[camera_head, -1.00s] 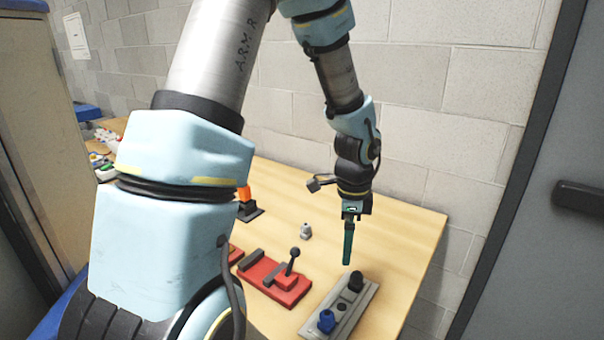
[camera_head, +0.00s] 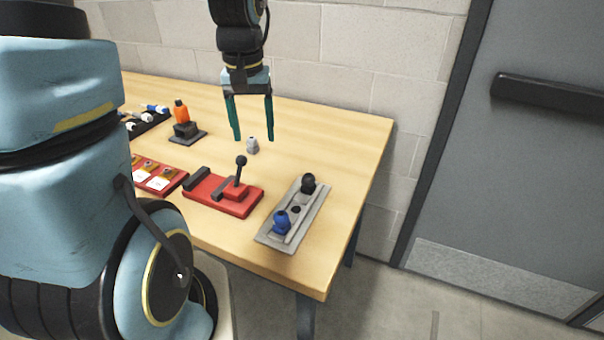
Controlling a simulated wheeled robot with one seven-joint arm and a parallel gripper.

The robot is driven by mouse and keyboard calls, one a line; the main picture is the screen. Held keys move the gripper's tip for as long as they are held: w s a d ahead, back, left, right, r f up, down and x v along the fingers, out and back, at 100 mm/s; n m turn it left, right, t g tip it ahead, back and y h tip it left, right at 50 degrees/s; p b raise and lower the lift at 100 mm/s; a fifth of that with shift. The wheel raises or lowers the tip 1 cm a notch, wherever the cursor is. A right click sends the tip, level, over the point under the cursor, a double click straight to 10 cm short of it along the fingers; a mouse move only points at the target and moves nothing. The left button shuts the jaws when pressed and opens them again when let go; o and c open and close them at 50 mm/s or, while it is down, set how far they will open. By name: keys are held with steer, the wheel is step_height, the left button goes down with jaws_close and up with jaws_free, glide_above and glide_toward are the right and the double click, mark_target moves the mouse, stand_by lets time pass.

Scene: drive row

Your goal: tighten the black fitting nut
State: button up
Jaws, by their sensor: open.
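The black fitting nut (camera_head: 308,183) appears as a dark rounded piece at the far end of a grey plate (camera_head: 272,238) near the table's right side. A blue fitting (camera_head: 282,222) stands at the plate's near end, with a small black piece (camera_head: 296,209) between them. My gripper (camera_head: 253,138) hangs fingers down above the table, to the left of and behind the black nut. Its two green fingers are apart with nothing between them, and it is clear of the nut. How far the nut is screwed on cannot be told.
A red base with a black lever (camera_head: 241,168) is left of the plate. An orange-topped item (camera_head: 181,112) stands further left. The table's right end beyond the plate is bare.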

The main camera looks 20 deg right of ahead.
steer(key=m+b, duration=0.2)
glide_toward(309, 175)
steer(key=shift+g, duration=0.3)
steer(key=f, duration=0.3)
steer(key=f+p, duration=0.1)
steer(key=f, duration=0.5)
steer(key=shift+w, duration=0.25)
steer(key=shift+c, duration=0.3)
jaws_close()
